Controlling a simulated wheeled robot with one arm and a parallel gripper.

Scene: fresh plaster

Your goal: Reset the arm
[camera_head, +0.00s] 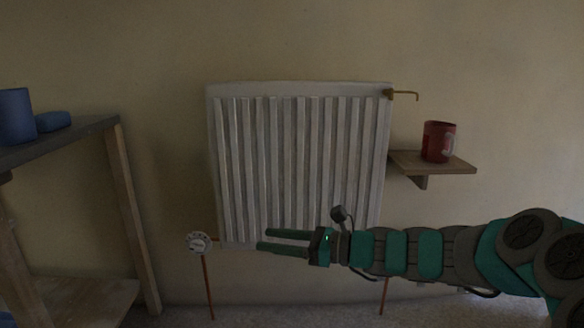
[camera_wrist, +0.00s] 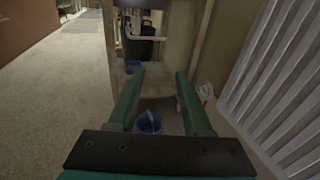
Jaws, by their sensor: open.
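My gripper (camera_head: 262,241) is at the end of my teal and grey arm, which reaches in from the right in the head view. It points left across the lower part of the white radiator (camera_head: 300,160). Its two green fingers are apart with nothing between them. In the wrist view my gripper (camera_wrist: 158,85) is also open. The radiator (camera_wrist: 290,85) stands on the right there. Past the fingers, a blue bucket (camera_wrist: 148,122) sits low, under or beside a wooden shelf unit (camera_wrist: 193,50).
A white valve knob (camera_head: 199,243) with copper pipes is just left of my fingers. A wooden shelf unit (camera_head: 125,180) with blue items (camera_head: 15,115) stands left. A red mug (camera_head: 438,141) sits on a small wall shelf (camera_head: 462,166). Open floor (camera_wrist: 60,110) lies left in the wrist view.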

